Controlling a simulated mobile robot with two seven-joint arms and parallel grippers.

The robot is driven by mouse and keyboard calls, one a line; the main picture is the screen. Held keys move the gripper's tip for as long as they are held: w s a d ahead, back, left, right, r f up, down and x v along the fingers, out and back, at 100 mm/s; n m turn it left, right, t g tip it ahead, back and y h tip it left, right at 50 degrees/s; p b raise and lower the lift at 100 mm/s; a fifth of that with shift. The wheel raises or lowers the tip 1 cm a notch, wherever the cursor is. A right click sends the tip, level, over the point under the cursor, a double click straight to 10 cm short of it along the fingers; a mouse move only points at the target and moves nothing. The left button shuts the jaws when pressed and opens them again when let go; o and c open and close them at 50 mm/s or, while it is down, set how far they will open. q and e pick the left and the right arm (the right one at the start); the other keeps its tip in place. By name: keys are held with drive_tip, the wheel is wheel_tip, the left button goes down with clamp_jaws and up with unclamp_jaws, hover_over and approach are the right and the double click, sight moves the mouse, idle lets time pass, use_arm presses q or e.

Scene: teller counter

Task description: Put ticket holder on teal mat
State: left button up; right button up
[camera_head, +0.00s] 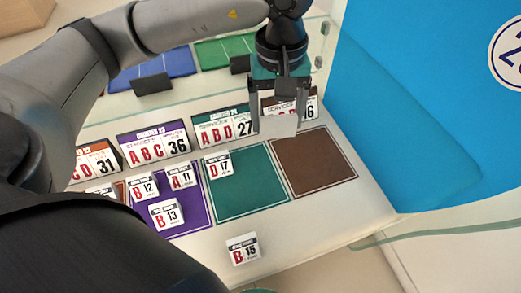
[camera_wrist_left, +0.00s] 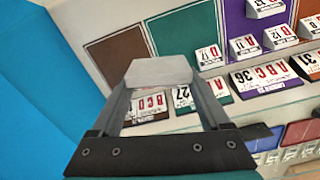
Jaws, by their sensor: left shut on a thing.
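My left gripper (camera_head: 280,105) is shut on a pale grey ticket holder (camera_head: 280,126), whose printed face is turned away. The held holder also shows between the fingers in the left wrist view (camera_wrist_left: 158,72). It is above the counter, by the back edges of the teal and brown mats. The teal mat (camera_head: 255,190) lies right of the purple mat and also shows in the left wrist view (camera_wrist_left: 180,38). A D 17 ticket holder (camera_head: 219,166) stands at the teal mat's back left corner.
The purple mat (camera_head: 195,212) bears the B 12, A 11 and B 13 holders. The brown mat (camera_head: 315,165) is bare. A B 15 holder (camera_head: 243,248) stands on the front counter. Number signs, including ABD 27 (camera_head: 224,128), line the back. Most of the teal mat is free.

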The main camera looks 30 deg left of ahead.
use_arm(q)
drive_tip(key=n, duration=0.2)
drive_tip(key=w+n, duration=0.1)
drive_tip(key=n, duration=0.1)
drive_tip(key=shift+a, duration=0.2)
drive_tip(key=n, duration=0.4)
drive_tip(key=a+n, duration=0.1)
drive_tip(key=n, duration=0.1)
drive_tip(key=shift+w, duration=0.4)
drive_tip(key=n, duration=2.9)
hover_over(255, 160)
drive_tip(key=f, duration=0.2)
wheel_tip(255, 160, down, 15)
drive_tip(key=b, duration=0.3)
drive_tip(key=shift+f, duration=0.2)
wheel_tip(255, 160, down, 4)
drive_tip(key=shift+r+b, duration=0.25)
drive_tip(key=shift+b, duration=0.2)
drive_tip(key=shift+f, duration=0.25)
drive_tip(key=shift+r, duration=0.1)
drive_tip(key=shift+f, duration=0.2)
drive_tip(key=o, duration=1)
drive_tip(key=shift+o, duration=1.2)
use_arm(e)
drive_tip(key=f, duration=0.1)
drive_tip(key=w+d+f, duration=0.1)
drive_tip(key=f, duration=0.2)
drive_tip(key=shift+w+d, duration=0.15)
drive_tip(key=shift+w, duration=0.15)
